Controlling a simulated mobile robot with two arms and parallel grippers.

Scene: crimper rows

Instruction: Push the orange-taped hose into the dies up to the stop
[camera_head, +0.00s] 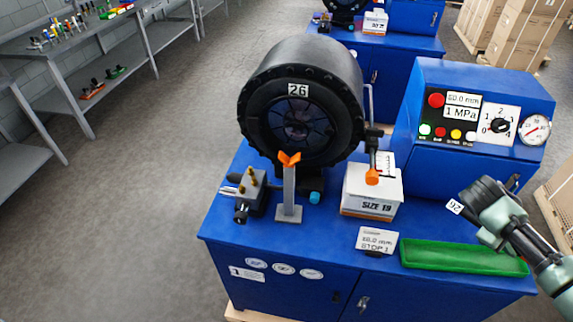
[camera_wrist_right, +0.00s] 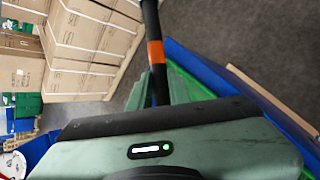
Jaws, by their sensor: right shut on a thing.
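The orange-taped hose is black with an orange band (camera_wrist_right: 155,52) in the right wrist view, where it runs up from between my fingers. My right gripper (camera_head: 489,205) is shut on this hose, over the right side of the blue bench. My left gripper is not in view.
An orange V-shaped rest (camera_head: 289,160) stands before the dies. An orange-tipped lever (camera_head: 372,176) hangs above a SIZE 19 box (camera_head: 372,198). A control box (camera_head: 480,100) stands at the right rear. A green tray (camera_head: 464,258) lies at the front right.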

